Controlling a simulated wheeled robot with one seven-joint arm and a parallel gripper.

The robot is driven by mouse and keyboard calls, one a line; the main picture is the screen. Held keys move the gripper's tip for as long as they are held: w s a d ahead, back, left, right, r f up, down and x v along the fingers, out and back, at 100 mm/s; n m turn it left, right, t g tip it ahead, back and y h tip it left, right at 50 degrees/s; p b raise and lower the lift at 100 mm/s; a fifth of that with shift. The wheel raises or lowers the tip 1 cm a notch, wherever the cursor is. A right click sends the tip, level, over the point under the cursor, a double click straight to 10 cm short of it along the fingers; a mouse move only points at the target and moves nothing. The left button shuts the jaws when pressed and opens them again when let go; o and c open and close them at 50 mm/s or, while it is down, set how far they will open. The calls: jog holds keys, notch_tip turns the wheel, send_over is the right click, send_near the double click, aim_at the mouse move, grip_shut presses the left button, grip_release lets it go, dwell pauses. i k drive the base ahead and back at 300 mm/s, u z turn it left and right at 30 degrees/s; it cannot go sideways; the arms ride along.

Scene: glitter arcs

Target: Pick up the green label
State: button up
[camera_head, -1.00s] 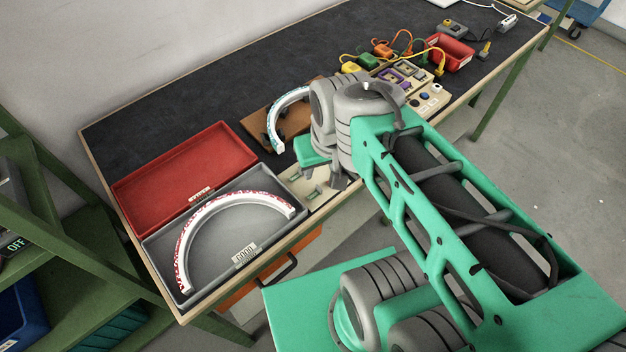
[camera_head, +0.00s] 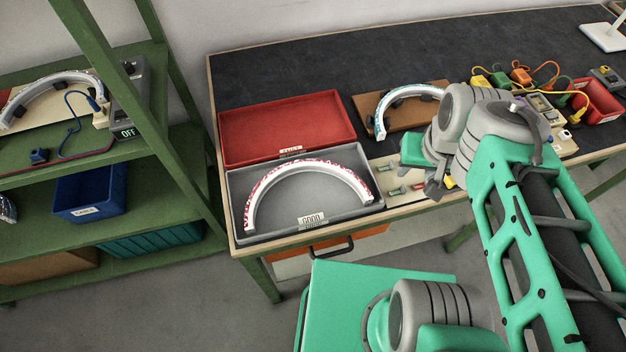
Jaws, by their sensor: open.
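A beige board (camera_head: 405,173) lies on the bench's front edge, right of the grey tray. My gripper (camera_head: 434,188) points down over the right part of this board, just right of the green pieces. It is open, and I see nothing between its fingers. A yellow piece (camera_head: 449,182) shows behind the fingers. My arm hides the board's right end.
A grey tray (camera_head: 240,190) marked GOOD holds a white arc with red glitter (camera_head: 300,172). A red tray (camera_head: 285,130) stands empty behind it. A brown fixture (camera_head: 371,112) holds a teal-glitter arc (camera_head: 400,92). A green shelf (camera_head: 150,205) stands left.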

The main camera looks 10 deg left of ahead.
aim_at(402, 190)
jog(key=u, duration=0.85)
jog(key=k, duration=0.35)
jog(key=u, duration=1.4)
